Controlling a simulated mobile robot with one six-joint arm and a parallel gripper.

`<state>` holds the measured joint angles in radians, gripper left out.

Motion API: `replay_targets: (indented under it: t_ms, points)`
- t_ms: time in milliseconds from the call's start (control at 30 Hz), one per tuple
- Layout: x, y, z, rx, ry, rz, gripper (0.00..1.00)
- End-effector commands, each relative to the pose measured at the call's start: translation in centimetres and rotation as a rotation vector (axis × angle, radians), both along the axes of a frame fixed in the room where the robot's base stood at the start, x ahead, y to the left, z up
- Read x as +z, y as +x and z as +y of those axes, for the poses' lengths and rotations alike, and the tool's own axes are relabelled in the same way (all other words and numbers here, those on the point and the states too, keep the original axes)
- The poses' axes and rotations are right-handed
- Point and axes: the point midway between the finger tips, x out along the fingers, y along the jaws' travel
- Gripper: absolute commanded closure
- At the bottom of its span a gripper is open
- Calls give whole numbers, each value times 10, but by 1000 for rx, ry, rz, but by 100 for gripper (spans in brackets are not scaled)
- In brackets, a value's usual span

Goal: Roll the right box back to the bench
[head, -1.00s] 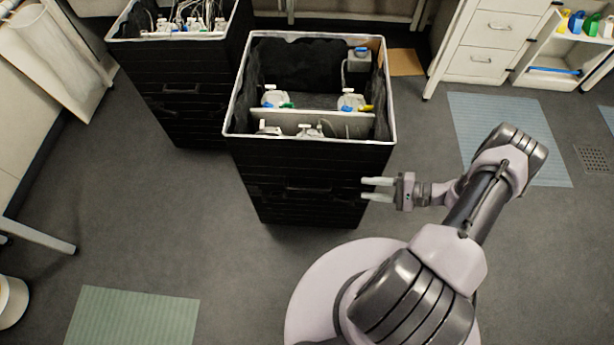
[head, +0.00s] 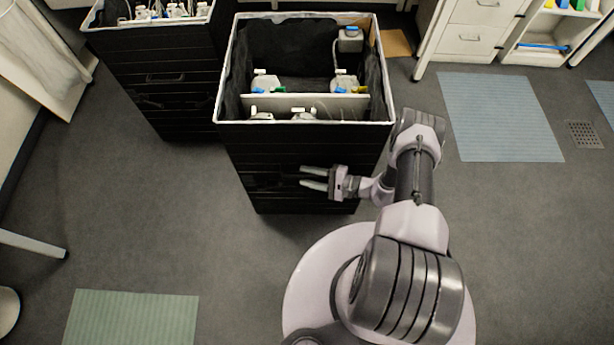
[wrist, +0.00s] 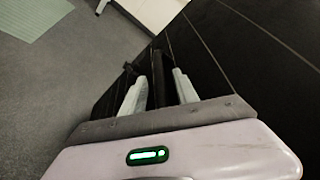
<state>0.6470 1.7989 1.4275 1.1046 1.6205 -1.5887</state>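The right box (head: 300,140) is a tall black bin with a white rim, open at the top, standing on the grey floor. Bottles with white caps and a pale divider show inside it. A dark handle bar (wrist: 158,78) is on its front face. My gripper (head: 303,177) is at that front face, its two pale fingers apart and pointing left along it. In the wrist view, the fingers (wrist: 160,92) stand on either side of the dark bar, with gaps visible. I cannot tell whether either finger touches it.
A second black box (head: 165,85) stands close on the left. White drawers (head: 480,30) and a shelf are at the back right. A blue mat (head: 500,115), a floor drain (head: 583,134) and a green mat (head: 132,318) lie on the floor. Open floor is at left and right.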

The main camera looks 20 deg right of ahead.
Motion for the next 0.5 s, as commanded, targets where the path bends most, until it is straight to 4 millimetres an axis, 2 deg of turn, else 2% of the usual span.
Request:
replay_targets:
  t_ms: [333,367,500]
  points:
    - [-1,4,4,-1,-1,0,64]
    - [-1,4,4,-1,-1,0,68]
    - [-1,4,4,-1,-1,0,95]
